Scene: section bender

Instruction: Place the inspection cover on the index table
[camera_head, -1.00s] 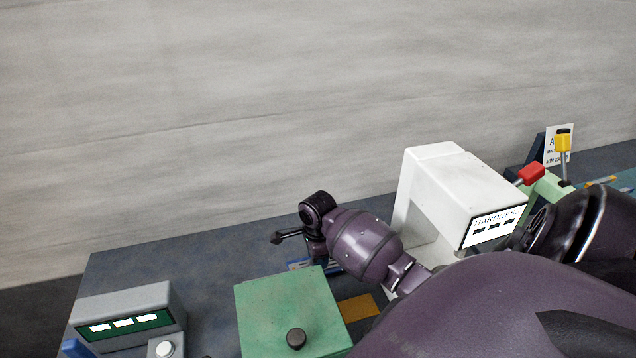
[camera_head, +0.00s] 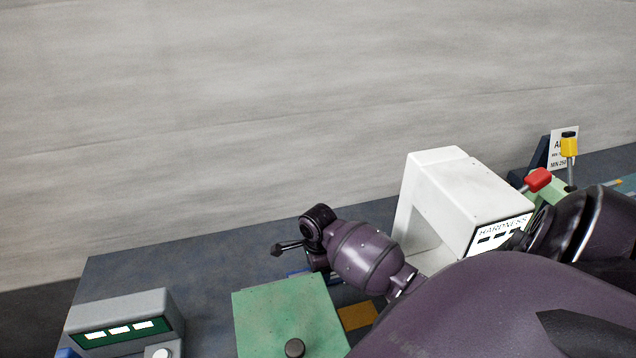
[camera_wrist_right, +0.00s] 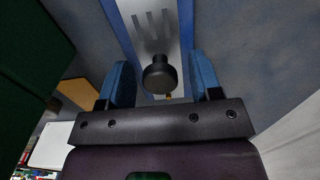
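A grey slotted plate with blue edges (camera_wrist_right: 118,22) and a round black knob (camera_wrist_right: 160,74) shows in the right wrist view; it may be the inspection cover. My right gripper (camera_wrist_right: 159,63) is open. Its two blue fingers stand either side of the knob, with a visible gap on each side. In the head view my right arm reaches in from the right, and its gripper is mostly hidden behind a green block (camera_head: 283,315). A small strip of blue (camera_head: 297,274) shows behind that block. I cannot tell which thing is the index table. My left gripper is not seen.
The green block carries its own black knob (camera_head: 294,348). A white hardness tester (camera_head: 440,190) stands right of my wrist. A grey display box (camera_head: 125,315) is at front left. An orange patch (camera_head: 357,315) lies beside the block.

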